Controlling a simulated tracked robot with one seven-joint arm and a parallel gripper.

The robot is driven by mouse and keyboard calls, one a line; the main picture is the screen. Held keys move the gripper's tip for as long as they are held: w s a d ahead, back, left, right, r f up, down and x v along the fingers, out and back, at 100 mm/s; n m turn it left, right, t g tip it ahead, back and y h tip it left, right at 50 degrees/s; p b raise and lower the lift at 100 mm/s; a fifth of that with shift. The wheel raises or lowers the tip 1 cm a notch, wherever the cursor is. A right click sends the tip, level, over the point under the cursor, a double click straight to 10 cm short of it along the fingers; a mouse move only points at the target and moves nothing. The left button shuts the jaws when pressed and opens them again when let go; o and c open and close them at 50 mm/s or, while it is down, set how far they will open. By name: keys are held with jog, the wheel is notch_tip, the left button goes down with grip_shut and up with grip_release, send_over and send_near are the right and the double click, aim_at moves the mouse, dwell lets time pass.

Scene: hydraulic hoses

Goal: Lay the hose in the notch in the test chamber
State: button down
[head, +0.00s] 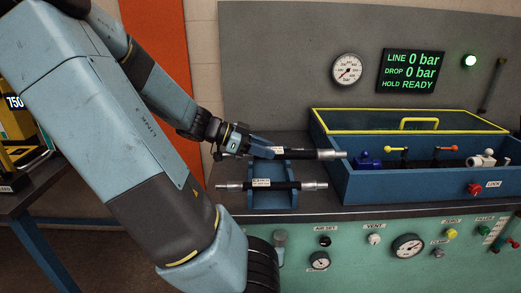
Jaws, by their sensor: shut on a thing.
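A black hose (303,154) with a silver end fitting and a white label lies level at the back of the blue cradle (270,203). My gripper (264,151) is shut on this hose near its left part, and my fingers hide its left end. I cannot tell whether the hose touches the cradle or hangs just above it. Its right fitting points at the test chamber (400,188), a blue open-topped box on the right, and ends near the chamber's left wall. The yellow-edged lid (330,122) stands raised behind it. The notch is not clearly visible.
A second black hose (283,186) with silver ends lies across the front of the cradle. Blue, yellow, orange and white fittings sit in the chamber, with a red LOCK knob (474,189) on its front. The display (411,71) reads 0 bar, READY; a green lamp (469,60) is lit.

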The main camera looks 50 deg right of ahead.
jog(key=shift+s+a+r, duration=0.2)
jog(key=shift+s+a, duration=0.05)
jog(key=shift+s, duration=0.15)
